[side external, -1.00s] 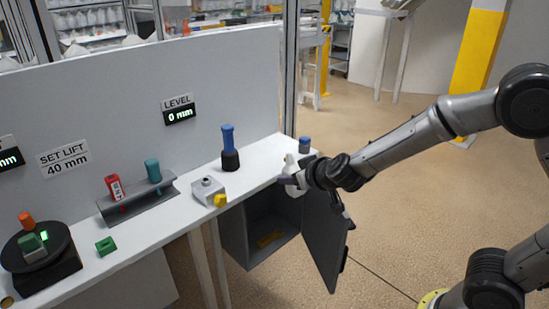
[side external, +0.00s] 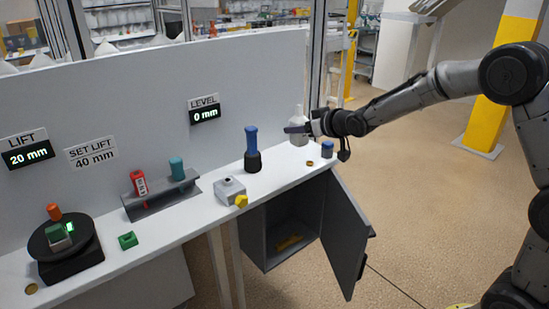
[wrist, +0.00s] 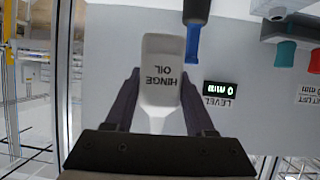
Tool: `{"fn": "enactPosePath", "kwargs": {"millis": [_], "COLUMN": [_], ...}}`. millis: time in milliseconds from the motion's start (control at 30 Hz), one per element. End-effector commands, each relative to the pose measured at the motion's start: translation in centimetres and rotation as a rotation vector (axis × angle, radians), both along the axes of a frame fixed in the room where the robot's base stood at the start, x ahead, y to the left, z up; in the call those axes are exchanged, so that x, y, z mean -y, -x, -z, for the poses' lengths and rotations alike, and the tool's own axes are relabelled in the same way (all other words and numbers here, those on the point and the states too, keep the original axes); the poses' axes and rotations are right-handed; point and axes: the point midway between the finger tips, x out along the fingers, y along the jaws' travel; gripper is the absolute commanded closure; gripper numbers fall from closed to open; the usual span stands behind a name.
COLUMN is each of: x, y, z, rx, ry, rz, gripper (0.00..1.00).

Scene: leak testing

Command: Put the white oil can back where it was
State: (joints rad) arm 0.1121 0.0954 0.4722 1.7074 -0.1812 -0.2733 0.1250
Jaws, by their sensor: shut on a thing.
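The white oil can (wrist: 161,92), labelled HINGE OIL, sits between the two fingers of my gripper (wrist: 158,77) in the wrist view, its lettering upside down there. In the side view the can (side external: 298,131) is upright at the right end of the bench, and my gripper (side external: 300,129) is shut on it, reaching in from the right. I cannot tell whether the can's base touches the bench top. A small brass-coloured ring (side external: 310,163) lies on the bench in front of the can.
A blue-handled tool (side external: 252,150) stands left of the can. Below, an open cabinet (side external: 290,237) holds something yellow, its door (side external: 346,238) swung out. A grey block with a yellow knob (side external: 232,190) lies further left.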

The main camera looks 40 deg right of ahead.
Motion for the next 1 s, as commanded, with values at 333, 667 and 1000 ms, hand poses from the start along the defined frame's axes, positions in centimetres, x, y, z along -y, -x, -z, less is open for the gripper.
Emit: {"fn": "enactPosePath", "kwargs": {"millis": [333, 667, 1000], "x": [2.1, 2.9, 3.6], "y": [-1.6, -6.5, -12.5], "z": [0.1, 2.4, 6.6], "rx": [0.041, 0.045, 0.042], "ry": [-0.022, -0.026, -0.025], "rz": [-0.042, -0.048, -0.048], "gripper": [1.0, 1.0, 1.0]}}
